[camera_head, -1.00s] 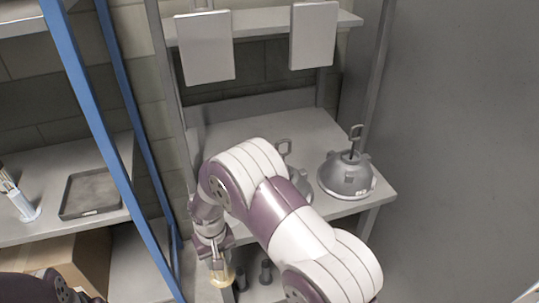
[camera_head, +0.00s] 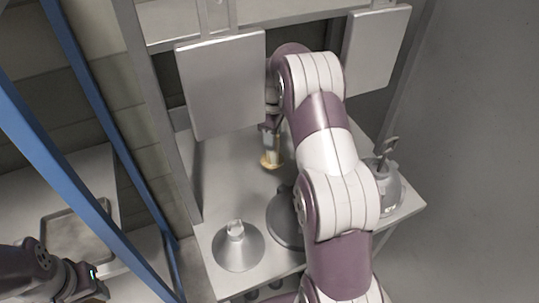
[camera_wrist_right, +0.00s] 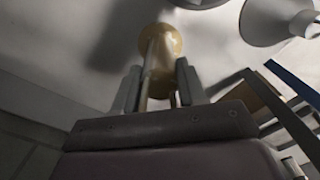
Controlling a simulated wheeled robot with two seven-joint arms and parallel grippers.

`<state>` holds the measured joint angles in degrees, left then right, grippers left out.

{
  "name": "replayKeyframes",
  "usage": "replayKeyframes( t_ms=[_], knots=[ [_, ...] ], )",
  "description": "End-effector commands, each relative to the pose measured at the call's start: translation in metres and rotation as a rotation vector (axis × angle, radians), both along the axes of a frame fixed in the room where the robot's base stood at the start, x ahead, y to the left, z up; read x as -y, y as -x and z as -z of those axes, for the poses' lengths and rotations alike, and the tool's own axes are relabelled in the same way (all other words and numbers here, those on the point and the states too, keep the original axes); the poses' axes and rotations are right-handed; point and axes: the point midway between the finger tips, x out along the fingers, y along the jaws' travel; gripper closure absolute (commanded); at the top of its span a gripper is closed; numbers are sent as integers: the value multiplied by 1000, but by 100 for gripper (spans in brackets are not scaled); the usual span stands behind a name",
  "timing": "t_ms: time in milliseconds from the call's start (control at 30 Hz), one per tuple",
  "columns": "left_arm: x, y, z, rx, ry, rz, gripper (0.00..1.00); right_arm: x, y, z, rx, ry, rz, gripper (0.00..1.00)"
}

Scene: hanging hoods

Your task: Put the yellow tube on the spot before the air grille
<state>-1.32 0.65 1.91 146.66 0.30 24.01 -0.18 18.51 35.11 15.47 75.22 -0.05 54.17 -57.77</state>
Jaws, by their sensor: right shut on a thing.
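My right gripper (camera_head: 269,140) is shut on the yellow tube (camera_head: 271,161), over the back part of the grey shelf board (camera_head: 222,188), below and between two hanging panels. The right wrist view shows the yellow tube (camera_wrist_right: 163,45) between the two fingers (camera_wrist_right: 157,85), its round yellow end beyond them, close to the pale board. I cannot tell whether the tube touches the board. No air grille or marked spot can be made out; my right arm covers part of the board. My left gripper (camera_head: 92,283) is at the lower left, its jaws unclear.
Grey cone-shaped hoods stand along the front of the board: one at left (camera_head: 238,247), one partly behind my arm (camera_head: 285,217), one at right (camera_head: 388,192). Panels hang at left (camera_head: 222,85) and right (camera_head: 378,48).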

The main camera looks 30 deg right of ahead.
Motion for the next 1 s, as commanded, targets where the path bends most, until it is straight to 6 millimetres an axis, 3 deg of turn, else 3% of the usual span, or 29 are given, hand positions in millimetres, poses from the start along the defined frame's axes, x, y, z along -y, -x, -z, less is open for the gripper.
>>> replayKeyframes(
  t_ms=[167, 367, 600, 933, 967, 1000],
  knots=[
    [0, 1, 36, 0, 0, 0, 57, 7, 0, 40, -1, 0, 12, 100],
    [0, 0, 27, 0, 0, 0, 57, 7, -1, 61, 0, 0, 11, 100],
    [0, 0, 19, 0, 0, 0, 57, 6, 0, 98, -1, 0, 11, 100],
    [0, 0, 23, 0, 0, 0, 57, 6, 0, 104, 0, 0, 11, 100],
    [0, 0, 23, 0, 0, 0, 57, 6, 0, 104, -1, -1, 11, 56],
    [0, 0, 22, 0, 0, 0, 57, 6, 0, 104, -1, -1, 11, 43]
  ],
)
